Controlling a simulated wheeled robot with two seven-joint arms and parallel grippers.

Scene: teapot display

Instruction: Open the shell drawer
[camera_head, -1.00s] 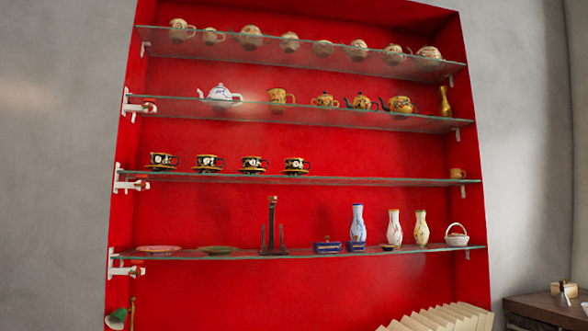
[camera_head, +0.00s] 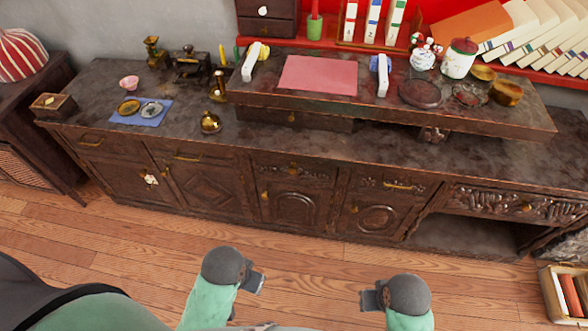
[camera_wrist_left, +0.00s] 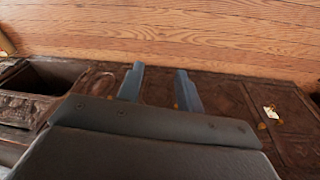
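A dark carved wooden cabinet (camera_head: 230,190) with a row of drawers above doors stands in front of me. A wide drawer with raised carving and a brass knob (camera_head: 515,207) is at the right, shut. A smaller carved drawer (camera_head: 291,170) in the middle and one with a bar handle (camera_head: 392,186) beside it are also shut. I cannot tell which carving is the shell. My left gripper (camera_head: 252,280) is in front of the cabinet, touching nothing; its fingers (camera_wrist_left: 158,88) stand apart, empty, in the left wrist view. My right gripper (camera_head: 372,297) is to its right, away from the cabinet; its opening is unclear.
Wooden floor (camera_head: 330,263) lies clear between the grippers and the cabinet. An open niche (camera_head: 465,238) is under the wide drawer. A box of books (camera_head: 568,292) stands at the lower right. A paper tag (camera_head: 151,179) hangs on a left door. Small ornaments crowd the cabinet top.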

